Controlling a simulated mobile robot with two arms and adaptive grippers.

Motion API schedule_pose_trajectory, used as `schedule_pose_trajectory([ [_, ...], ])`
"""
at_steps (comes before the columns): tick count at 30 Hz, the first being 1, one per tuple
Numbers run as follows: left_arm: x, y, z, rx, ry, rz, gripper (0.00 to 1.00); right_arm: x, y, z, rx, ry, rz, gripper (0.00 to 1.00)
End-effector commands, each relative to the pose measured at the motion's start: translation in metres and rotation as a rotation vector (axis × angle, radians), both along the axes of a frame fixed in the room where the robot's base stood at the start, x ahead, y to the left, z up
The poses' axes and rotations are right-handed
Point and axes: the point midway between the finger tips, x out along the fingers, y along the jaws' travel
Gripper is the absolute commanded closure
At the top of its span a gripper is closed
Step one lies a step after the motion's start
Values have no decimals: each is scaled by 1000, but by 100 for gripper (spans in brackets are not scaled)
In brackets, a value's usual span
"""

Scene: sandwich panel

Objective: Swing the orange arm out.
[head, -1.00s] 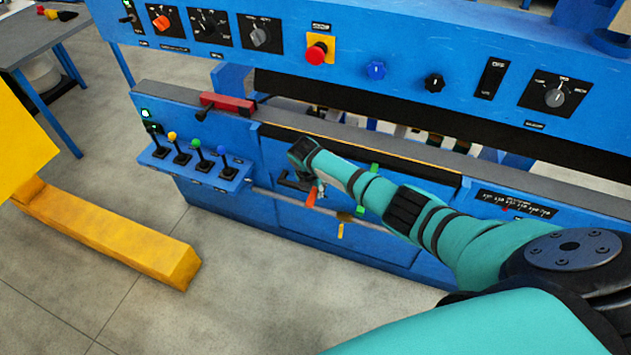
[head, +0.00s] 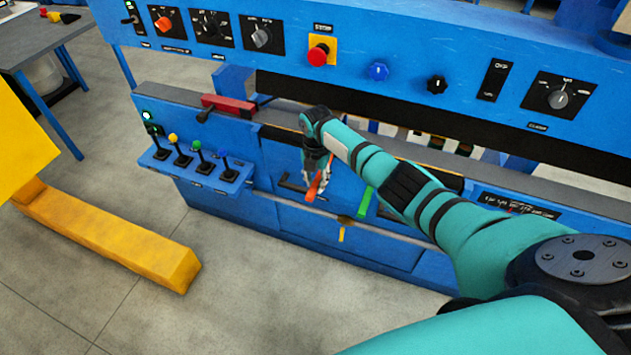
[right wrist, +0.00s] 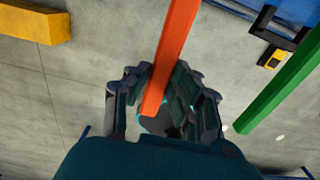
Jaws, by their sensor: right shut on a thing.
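The orange arm (head: 314,187) is a short orange bar at the front of the blue machine, tilted in the head view. In the right wrist view the orange arm (right wrist: 178,45) runs as a long bar down between the fingers. My right gripper (head: 318,176) is shut on it, and the gripper also shows in the right wrist view (right wrist: 162,100). The fingers hide part of the bar, and I cannot see clearly where it joins the machine. My left gripper is not in view.
A green bar (head: 364,202) sticks out just right of the orange arm; the green bar also shows in the right wrist view (right wrist: 280,92). A small yellow tab (head: 341,235) hangs lower. Several levers (head: 199,155) stand on a shelf at left. Open floor lies in front.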

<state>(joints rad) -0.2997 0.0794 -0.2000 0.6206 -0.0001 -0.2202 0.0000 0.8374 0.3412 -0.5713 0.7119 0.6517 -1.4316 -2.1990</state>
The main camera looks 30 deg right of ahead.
Motion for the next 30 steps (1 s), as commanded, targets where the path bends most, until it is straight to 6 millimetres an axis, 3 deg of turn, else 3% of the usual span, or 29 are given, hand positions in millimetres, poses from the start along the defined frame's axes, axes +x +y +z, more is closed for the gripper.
schedule_pose_trajectory([
  [3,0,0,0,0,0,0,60,3,-1,3,-1,-8,-2,100],
  [4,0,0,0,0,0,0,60,3,-1,3,-1,-8,-2,74],
  [9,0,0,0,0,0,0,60,2,-1,2,-1,-5,-1,56],
  [20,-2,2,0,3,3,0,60,1,-1,10,0,-4,0,56],
  [30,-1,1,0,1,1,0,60,3,-2,78,-1,-8,0,56],
])
